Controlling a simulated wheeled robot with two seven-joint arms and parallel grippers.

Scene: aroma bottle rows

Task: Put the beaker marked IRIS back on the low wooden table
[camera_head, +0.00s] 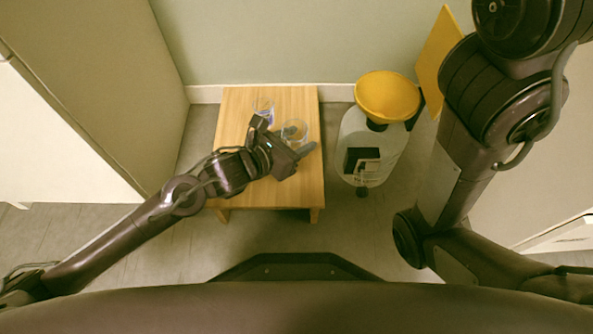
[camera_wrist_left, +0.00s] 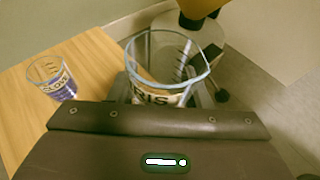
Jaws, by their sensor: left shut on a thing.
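The clear glass beaker marked IRIS (camera_head: 294,130) is between the fingers of my left gripper (camera_head: 284,138), which is shut on it. In the left wrist view the beaker (camera_wrist_left: 165,62) is close and about upright, with the letters "RIS" readable and its lower part hidden by the gripper body. The low wooden table (camera_head: 234,130) is below it. I cannot tell whether the beaker's base touches the top. My right arm is at the right, but its gripper does not show.
A second glass beaker (camera_head: 263,106) stands at the back of the table; its purple label in the left wrist view (camera_wrist_left: 62,88) reads roughly "CLOV". The table's left part is bare.

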